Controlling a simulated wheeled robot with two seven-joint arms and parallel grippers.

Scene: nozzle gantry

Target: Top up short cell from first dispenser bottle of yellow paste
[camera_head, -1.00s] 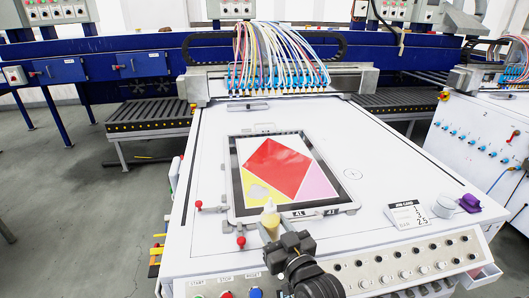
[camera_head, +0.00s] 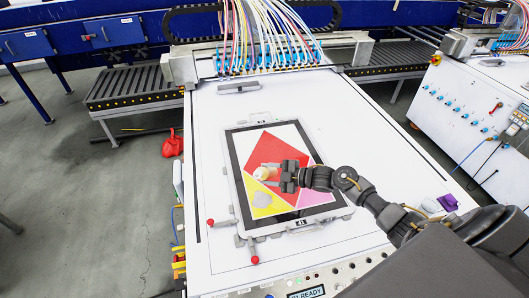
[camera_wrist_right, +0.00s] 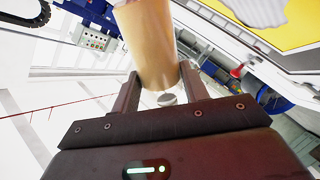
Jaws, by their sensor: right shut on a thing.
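My right gripper (camera_head: 284,177) is shut on the dispenser bottle of pale yellow paste (camera_head: 263,173) and holds it over the framed panel, near the border of the red and yellow cells. The bottle (camera_wrist_right: 150,40) fills the space between the fingers in the right wrist view, and its nozzle end is out of that view. The framed panel (camera_head: 235,165) has white, red, pink and yellow cells. The yellow cell (camera_head: 252,187), at the lower left, has a grey patch (camera_head: 262,199). Contact between bottle and panel cannot be told. My left gripper is not in view.
Red-knobbed clamps (camera_head: 254,259) stand at the panel's lower left. The gantry with its hoses and blue nozzles (camera_head: 265,62) spans the table behind. A purple object (camera_head: 447,202) lies at the right, partly behind my arm.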

